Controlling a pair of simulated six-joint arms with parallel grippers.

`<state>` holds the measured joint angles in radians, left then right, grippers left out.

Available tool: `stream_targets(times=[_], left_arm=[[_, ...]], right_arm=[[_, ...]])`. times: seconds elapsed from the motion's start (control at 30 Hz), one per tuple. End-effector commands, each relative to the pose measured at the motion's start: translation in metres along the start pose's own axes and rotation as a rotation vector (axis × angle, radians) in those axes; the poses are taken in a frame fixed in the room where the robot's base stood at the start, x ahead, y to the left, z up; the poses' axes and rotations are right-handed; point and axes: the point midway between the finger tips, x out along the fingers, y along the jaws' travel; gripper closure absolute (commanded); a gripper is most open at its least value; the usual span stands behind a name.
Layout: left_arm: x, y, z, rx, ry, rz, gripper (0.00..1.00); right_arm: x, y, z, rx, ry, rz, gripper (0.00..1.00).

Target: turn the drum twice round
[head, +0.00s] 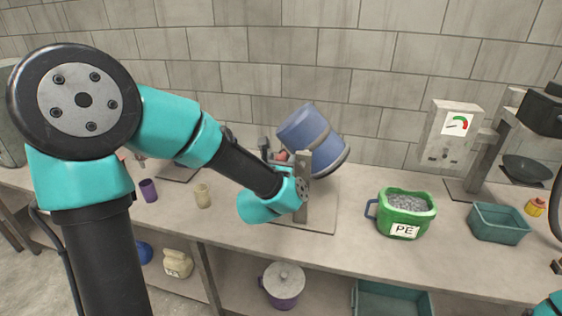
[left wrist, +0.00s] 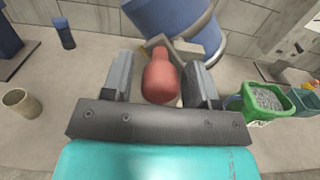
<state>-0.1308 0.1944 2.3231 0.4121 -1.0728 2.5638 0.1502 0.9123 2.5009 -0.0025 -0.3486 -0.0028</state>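The blue drum (head: 305,128) sits tilted on its stand (head: 304,180) at the middle of the bench. It also shows at the top of the left wrist view (left wrist: 178,16). The crank's red handle (left wrist: 160,78) lies between the fingers of my left gripper (left wrist: 159,64). The fingers are apart, with a gap visible on each side of the handle. In the head view, a small part of the red handle (head: 282,155) shows, and my left arm hides most of the gripper.
A green PE jug (head: 405,214) of grey granules and a teal tray (head: 498,223) stand right of the drum. A beige cup (head: 202,195) and purple cup (head: 148,190) stand left. Bench between drum and jug is clear.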

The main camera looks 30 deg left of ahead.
Motion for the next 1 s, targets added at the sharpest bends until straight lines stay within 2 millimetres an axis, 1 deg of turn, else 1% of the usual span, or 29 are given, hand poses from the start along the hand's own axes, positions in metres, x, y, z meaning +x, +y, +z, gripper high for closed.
stream_targets(times=[0.03,0.07,0.53,0.83,1.0], left_arm=[[-0.0001,0.0,0.0001,0.0,0.0,0.0,0.52],[-0.0001,0.0,0.0,0.0,0.0,0.0,0.54],[-0.0003,-0.0002,0.0,0.0,0.0,0.0,0.99],[-0.0003,-0.0008,0.0005,0.008,0.0,-0.001,1.0],[-0.0004,-0.003,0.0024,0.047,0.0,-0.001,1.0]], right_arm=[[0.0,0.0,0.0,0.0,0.0,0.0,1.0],[0.0,0.0,0.0,0.0,0.0,0.0,1.0],[0.0,0.0,0.0,0.0,0.0,0.0,1.0],[0.0,0.0,0.0,0.0,0.0,0.0,1.0],[0.0,0.0,0.0,0.0,0.0,0.0,1.0]])
